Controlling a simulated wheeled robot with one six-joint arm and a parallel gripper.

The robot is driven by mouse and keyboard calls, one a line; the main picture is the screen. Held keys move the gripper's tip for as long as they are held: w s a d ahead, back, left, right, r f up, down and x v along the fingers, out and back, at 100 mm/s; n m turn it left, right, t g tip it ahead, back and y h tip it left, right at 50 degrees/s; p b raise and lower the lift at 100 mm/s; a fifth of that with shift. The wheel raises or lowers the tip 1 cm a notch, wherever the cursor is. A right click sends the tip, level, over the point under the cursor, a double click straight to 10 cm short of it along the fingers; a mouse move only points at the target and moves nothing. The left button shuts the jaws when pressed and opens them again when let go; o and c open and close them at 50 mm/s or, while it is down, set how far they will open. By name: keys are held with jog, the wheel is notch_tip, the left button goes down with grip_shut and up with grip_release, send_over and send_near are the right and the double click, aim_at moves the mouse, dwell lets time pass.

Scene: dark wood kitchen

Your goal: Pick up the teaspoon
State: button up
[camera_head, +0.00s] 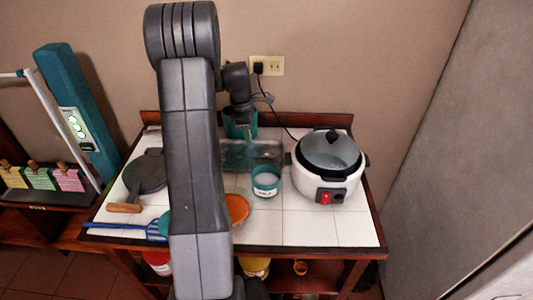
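I cannot make out a teaspoon clearly in the head view; the gripper or arm may hide it. My gripper (242,117) points down at the back of the tiled table, over or in front of a teal container (231,129). A thin greenish piece shows just below the gripper, too small to identify. The fingers are too small and dark to tell whether they are open or shut, or whether they hold anything.
A glassy tray (262,153) lies behind a teal-banded jar (266,184). A white cooker (328,178) with a glass lid stands at right. A pan (145,175), blue spatula (120,227) and orange bowl (237,209) are at left and front. The table's front right is clear.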

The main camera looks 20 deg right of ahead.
aim_at(256, 156)
jog(key=shift+d+f, duration=0.35)
jog(key=shift+f, duration=0.4)
jog(key=shift+s+f, duration=0.1)
jog(key=shift+f, duration=0.7)
jog(key=f+p, duration=0.1)
jog(key=f, duration=0.1)
jog(key=d+f+p, duration=0.1)
jog(key=f, duration=0.1)
jog(key=shift+d+f, duration=0.1)
jog(key=shift+f, duration=0.3)
jog(key=shift+f, duration=0.15)
grip_shut()
